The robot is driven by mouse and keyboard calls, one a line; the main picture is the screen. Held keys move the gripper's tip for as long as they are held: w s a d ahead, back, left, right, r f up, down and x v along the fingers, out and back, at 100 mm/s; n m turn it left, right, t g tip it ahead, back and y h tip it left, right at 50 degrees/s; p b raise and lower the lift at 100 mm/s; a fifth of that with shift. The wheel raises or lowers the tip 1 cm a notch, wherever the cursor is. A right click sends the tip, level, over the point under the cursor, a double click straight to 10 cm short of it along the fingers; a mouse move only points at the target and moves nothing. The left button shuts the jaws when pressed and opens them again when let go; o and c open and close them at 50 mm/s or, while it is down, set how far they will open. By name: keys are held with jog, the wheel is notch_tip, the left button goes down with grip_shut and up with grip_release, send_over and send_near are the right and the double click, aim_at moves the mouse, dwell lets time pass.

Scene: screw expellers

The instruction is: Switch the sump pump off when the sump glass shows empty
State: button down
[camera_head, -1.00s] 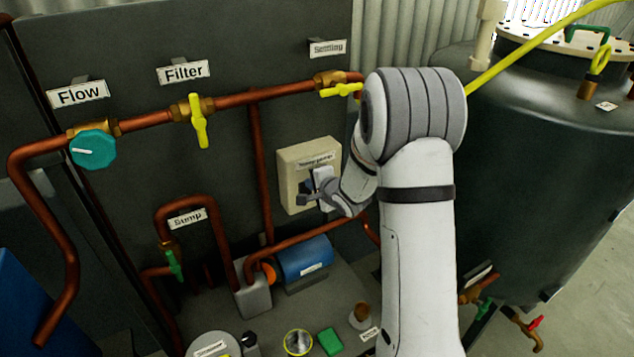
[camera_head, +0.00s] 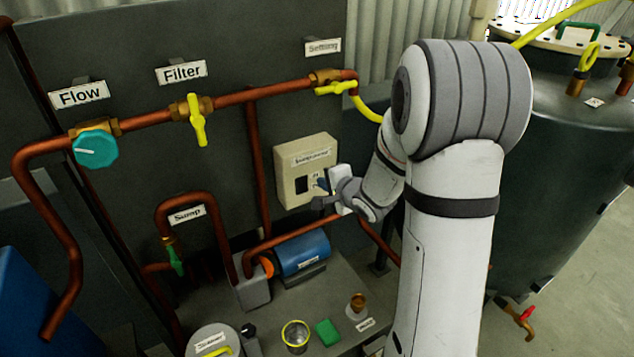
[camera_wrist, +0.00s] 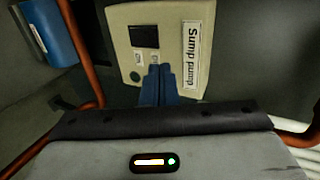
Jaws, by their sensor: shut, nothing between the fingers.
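The beige sump pump switch box (camera_head: 290,172) is fixed to the dark panel in the head view, with its label at the top and a dark square (camera_head: 302,185) below. In the wrist view the box (camera_wrist: 178,84) stands sideways, with the dark square (camera_wrist: 143,36) clear of my fingers. My gripper (camera_head: 321,186) is shut and empty at the box's lower right part. Its blue fingers (camera_wrist: 158,73) overlap small marked parts of the box face; I cannot tell whether they touch. The sump label (camera_head: 187,215) hangs by a copper pipe; I cannot make out a sump glass or its level.
A blue pump motor (camera_head: 302,253) sits below the box. Copper pipes (camera_head: 258,170) run across the panel. A dark tank (camera_head: 575,170) stands at the right behind my arm.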

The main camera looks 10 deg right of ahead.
jog(key=shift+r+v, duration=0.2)
jog(key=shift+v, duration=0.65)
jog(key=shift+r+v, duration=0.15)
jog(key=shift+v, duration=0.7)
jog(key=shift+w+a, duration=0.1)
jog(key=shift+w, duration=0.1)
jog(key=s+r+n+g+h, duration=0.1)
jog(key=s+r+n+g, duration=0.1)
jog(key=s, duration=0.7)
jog(key=s+a+r+n+g+h, duration=0.1)
jog(key=s+r+n+g, duration=0.1)
jog(key=s+n+g, duration=0.2)
jog(key=s+r+n+g+h, duration=0.2)
jog(key=s+n, duration=0.6)
jog(key=s, duration=0.7)
jog(key=shift+a+g, duration=0.4)
jog(key=shift+g, duration=0.3)
